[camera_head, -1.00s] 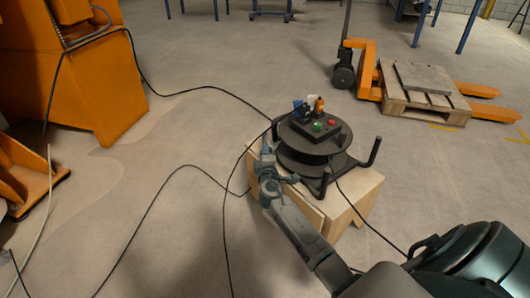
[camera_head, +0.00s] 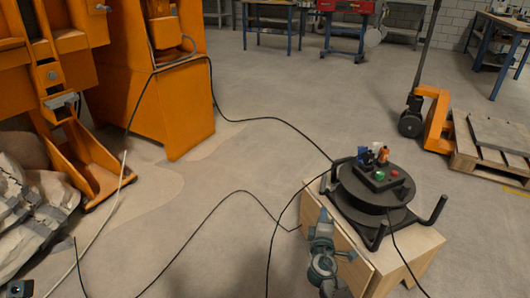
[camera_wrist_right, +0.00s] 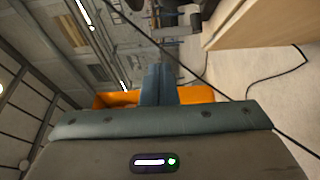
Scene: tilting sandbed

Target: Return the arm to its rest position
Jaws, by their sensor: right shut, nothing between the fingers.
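My right gripper (camera_head: 323,222) is shut and empty. In the head view it is at the lower right of centre, in front of the near left side of the wooden box (camera_head: 418,262). I cannot tell whether it touches the box. In the right wrist view the closed fingers (camera_wrist_right: 160,84) stand together with nothing between them. A black round control stand (camera_head: 376,215) sits on the box, with a green button, a red button and small coloured levers (camera_head: 374,157) on top. My left gripper is not clearly seen.
Orange machinery (camera_head: 160,100) stands at the left, beside rocks (camera_head: 35,215). Black cables (camera_head: 247,193) run over the floor to the stand. An orange pallet truck (camera_head: 436,120) and pallet (camera_head: 480,160) are at the right. The middle floor (camera_head: 290,90) is clear.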

